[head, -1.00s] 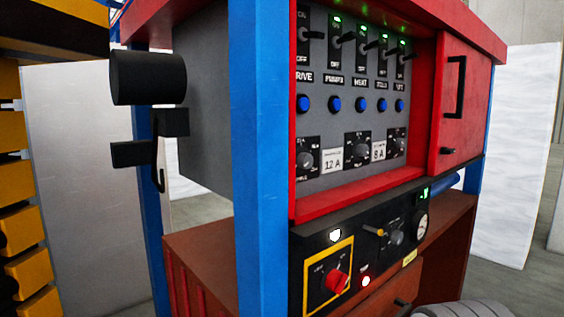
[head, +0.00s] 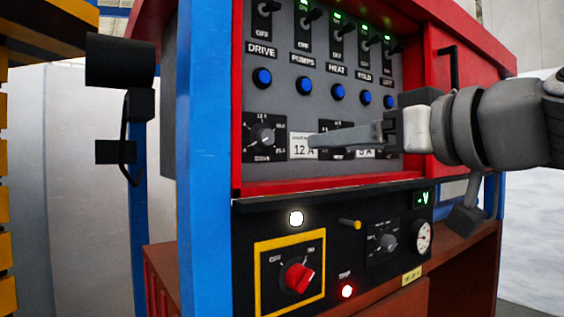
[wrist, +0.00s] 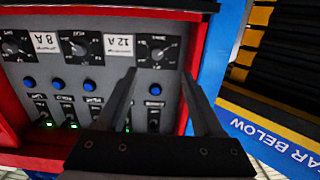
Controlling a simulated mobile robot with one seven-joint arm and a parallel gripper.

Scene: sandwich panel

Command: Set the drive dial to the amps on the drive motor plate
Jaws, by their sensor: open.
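The drive dial (head: 264,138) is a dark round knob on a black square scale, under the DRIVE label and blue button. Its pointer setting is too small to read surely. A white plate (head: 303,146) reading 12 A is right beside it; its smaller print is unreadable. My gripper (head: 316,140) is in front of the panel, its tip overlapping the plate's right edge. In the wrist view, the picture is upside down; my gripper (wrist: 158,74) is open and empty, its fingers apart with the drive dial (wrist: 157,54) between and beyond their tips. The 12 A plate (wrist: 118,45) is left of it.
A second plate (wrist: 46,42) reads 8 A. Several breaker switches and blue buttons (head: 262,77) are above the dials. Below are a red rotary switch (head: 299,277), a lit red TRIP lamp (head: 347,291) and a gauge (head: 424,237). A blue post (head: 205,160) stands left.

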